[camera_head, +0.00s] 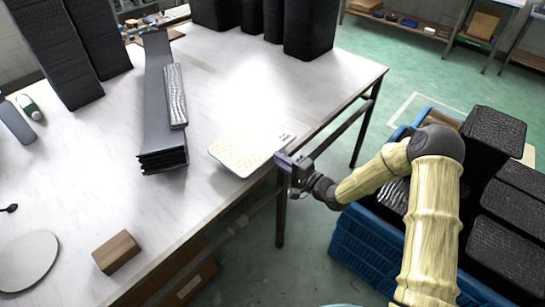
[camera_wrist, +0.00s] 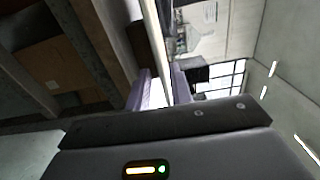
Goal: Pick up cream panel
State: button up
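The cream panel (camera_head: 238,153) is a thin, pale, textured slab lying on the white table (camera_head: 210,200), close to its right edge in the head view. My gripper (camera_head: 284,164) is at the panel's lower right corner, beside the table edge. In the wrist view, my gripper's two purple fingers (camera_wrist: 160,90) stand apart, with a pale strip running between them. I cannot tell how much of that strip is panel and how much is table edge. The fingers do not look closed on it.
A dark stack of long panels (camera_head: 160,100) with a silvery one on top lies left of the cream panel. Black stacks (camera_head: 310,25) stand at the back. A brown block (camera_head: 116,252) and a round disc (camera_head: 27,261) lie in front. A blue crate (camera_head: 370,245) stands right of the table.

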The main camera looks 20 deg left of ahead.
jog(key=shift+x, duration=1.45)
grip_shut()
notch_tip(320, 180, up, 3)
jog(key=shift+f+p, duration=0.1)
jog(key=shift+p, duration=0.75)
jog(key=shift+f, duration=0.15)
